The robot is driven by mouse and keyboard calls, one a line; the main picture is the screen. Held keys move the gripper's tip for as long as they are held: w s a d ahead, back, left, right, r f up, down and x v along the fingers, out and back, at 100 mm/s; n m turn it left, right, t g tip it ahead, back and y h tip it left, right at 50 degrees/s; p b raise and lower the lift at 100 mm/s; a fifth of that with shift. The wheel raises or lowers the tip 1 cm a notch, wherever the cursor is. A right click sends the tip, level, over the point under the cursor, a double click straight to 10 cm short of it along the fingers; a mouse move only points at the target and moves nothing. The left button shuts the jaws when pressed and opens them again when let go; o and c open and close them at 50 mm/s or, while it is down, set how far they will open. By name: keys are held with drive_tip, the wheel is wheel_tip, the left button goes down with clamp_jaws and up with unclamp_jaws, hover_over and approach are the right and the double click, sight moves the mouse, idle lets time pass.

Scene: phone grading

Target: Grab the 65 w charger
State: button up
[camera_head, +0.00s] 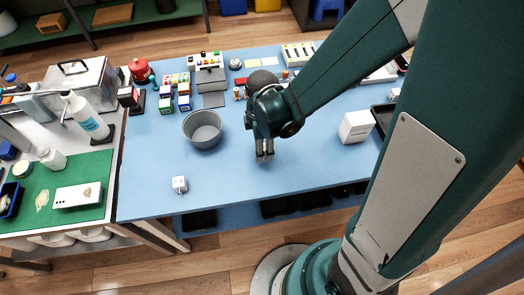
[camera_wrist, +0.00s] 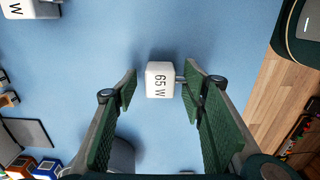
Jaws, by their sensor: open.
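The 65 W charger (camera_wrist: 158,80) is a small white block marked "65 W" in the wrist view, with metal prongs on its right side. It lies on the blue table between the spread green finger pads of my gripper (camera_wrist: 158,90). I see a gap on its left; on its right the prongs look close to the pad, and I cannot tell if they touch. In the head view my gripper (camera_head: 264,150) points down over the middle of the table, and I cannot make out this charger there. Another white block (camera_wrist: 16,10) marked "W" is cut off at the wrist view's top left.
A grey bowl (camera_head: 202,130) stands left of my gripper. A small white block (camera_head: 179,184) lies near the table's front left, and a larger white block (camera_head: 357,126) stands to the right. Coloured boxes (camera_head: 166,105) stand behind the bowl.

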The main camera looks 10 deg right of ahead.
idle(0.6)
drive_tip(key=c, duration=1)
drive_tip(key=shift+r+p, duration=1.2)
drive_tip(key=shift+r, duration=3.75)
